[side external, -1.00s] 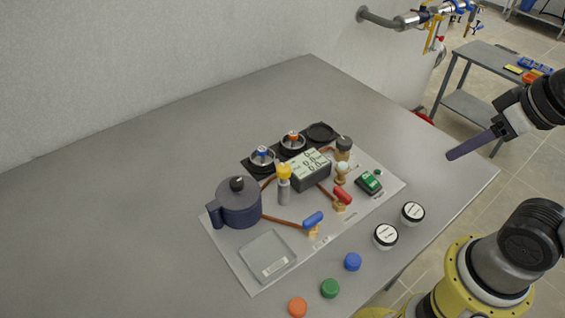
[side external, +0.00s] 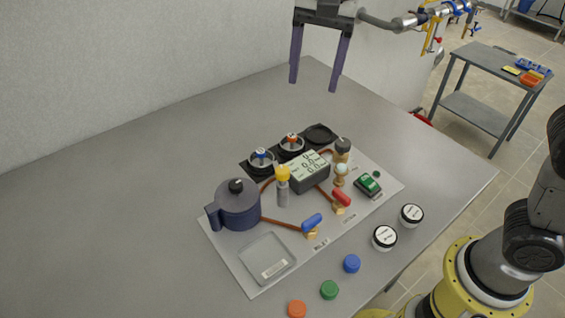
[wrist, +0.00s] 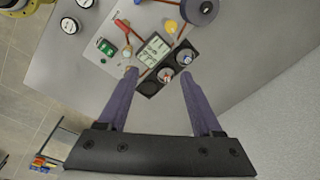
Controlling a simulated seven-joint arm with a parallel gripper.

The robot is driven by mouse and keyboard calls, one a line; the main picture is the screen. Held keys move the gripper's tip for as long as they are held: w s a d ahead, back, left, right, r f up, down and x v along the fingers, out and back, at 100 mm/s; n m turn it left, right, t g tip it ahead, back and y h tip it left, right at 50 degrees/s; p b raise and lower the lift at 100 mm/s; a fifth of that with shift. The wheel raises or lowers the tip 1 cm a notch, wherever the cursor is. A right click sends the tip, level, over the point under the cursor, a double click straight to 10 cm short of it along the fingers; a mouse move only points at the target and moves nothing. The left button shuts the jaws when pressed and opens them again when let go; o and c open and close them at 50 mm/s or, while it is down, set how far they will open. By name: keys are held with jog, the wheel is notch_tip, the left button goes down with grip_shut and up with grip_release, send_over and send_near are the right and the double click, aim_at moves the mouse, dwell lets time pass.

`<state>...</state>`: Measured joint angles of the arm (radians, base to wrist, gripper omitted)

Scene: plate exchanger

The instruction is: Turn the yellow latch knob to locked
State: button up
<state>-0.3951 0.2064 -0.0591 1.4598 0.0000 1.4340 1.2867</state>
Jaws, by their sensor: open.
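The yellow latch knob (side external: 283,172) tops a grey upright cylinder near the middle of the light panel (side external: 350,222). It also shows in the wrist view (wrist: 171,26) as a small yellow disc. My gripper (side external: 312,86) is open and empty, high above the table's far part and well apart from the knob. In the wrist view the two purple fingers (wrist: 158,72) are spread wide, with the panel beyond them. Whether the knob is locked I cannot tell.
A dark blue pot (side external: 238,205) stands left of the knob, and a display box (side external: 308,170) is close on its right. Red (side external: 341,196) and blue (side external: 312,220) valve handles are in front. Round black holders line the back. The table's left is clear.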

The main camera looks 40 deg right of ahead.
jog(key=n+g, duration=0.1)
send_over(283, 169)
notch_tip(283, 169, down, 5)
notch_tip(283, 169, down, 14)
jog(key=shift+r, duration=0.1)
grip_shut()
dwell(0.4)
